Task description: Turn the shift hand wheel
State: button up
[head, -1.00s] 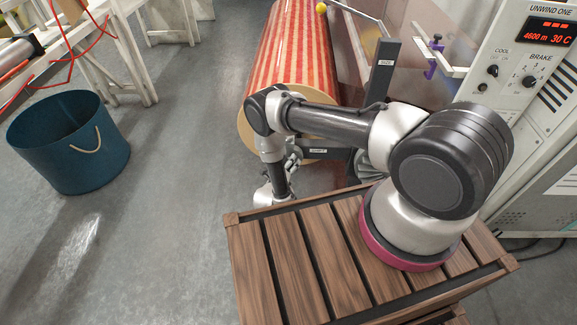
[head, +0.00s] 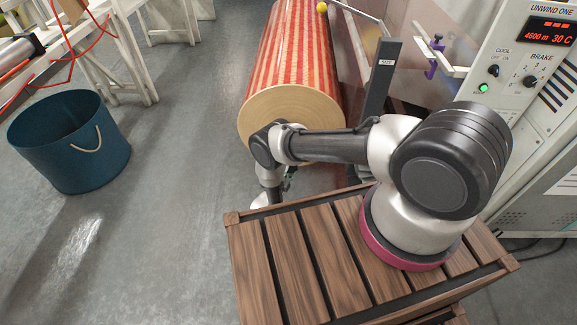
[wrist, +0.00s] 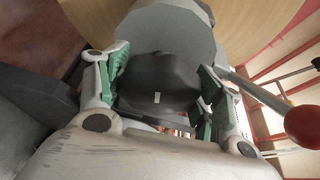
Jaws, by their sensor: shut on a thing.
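In the wrist view, my gripper (wrist: 163,92) has its green-padded fingers on both sides of a dark rounded part with a small white mark, which looks like the shift hand wheel (wrist: 158,76). It is shut on this part. A lever with a red ball (wrist: 305,126) stands to the right of the fingers. In the head view, my arm reaches over the near end of the roll's stand, and the arm and the wooden platform hide the hand wheel and fingertips.
The red-and-yellow striped roll (head: 290,112) lies just beyond my arm. A dark upright post (head: 381,78) stands to its right. The control cabinet (head: 520,110) is at the right, with a green light lit. A blue bucket (head: 70,150) stands on the left, with clear floor between.

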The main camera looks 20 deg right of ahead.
jog(key=shift+a+n, duration=0.1)
jog(key=shift+n, duration=0.4)
jog(key=o, duration=1)
jog(key=v, duration=0.7)
jog(key=shift+s+a, duration=0.1)
jog(key=shift+s, duration=0.15)
